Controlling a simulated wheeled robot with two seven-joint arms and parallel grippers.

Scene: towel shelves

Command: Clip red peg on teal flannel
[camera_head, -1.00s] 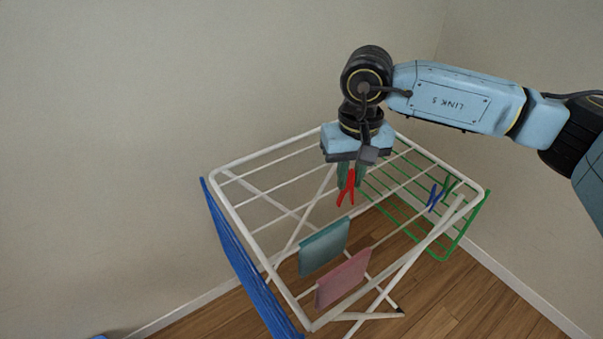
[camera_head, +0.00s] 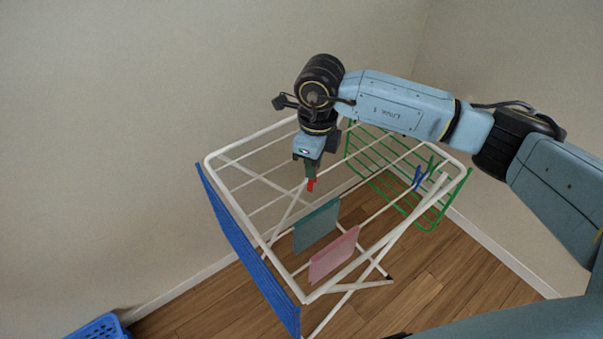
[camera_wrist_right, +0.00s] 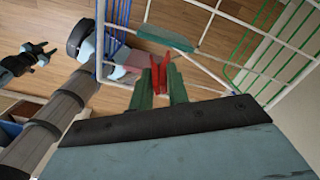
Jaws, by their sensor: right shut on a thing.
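My right gripper (camera_head: 311,176) is shut on the red peg (camera_head: 310,185) and holds it above the drying rack. In the right wrist view the peg (camera_wrist_right: 158,74) sits between the green fingertips (camera_wrist_right: 160,88), its two prongs pointing away from the gripper. The teal flannel (camera_head: 317,226) hangs over a rack rail, below and slightly right of the peg in the head view. It also shows in the right wrist view (camera_wrist_right: 165,38), past the peg tips and apart from them. My left gripper (camera_wrist_right: 30,60) shows only small in the right wrist view; its opening is unclear.
The white drying rack (camera_head: 238,205) stands on the wooden floor. A pink flannel (camera_head: 333,257) hangs in front of the teal one. A blue wing (camera_head: 246,250) and a green wing (camera_head: 368,175) flank the rack. Blue pegs (camera_head: 418,177) sit at right; a blue basket (camera_head: 98,328) is lower left.

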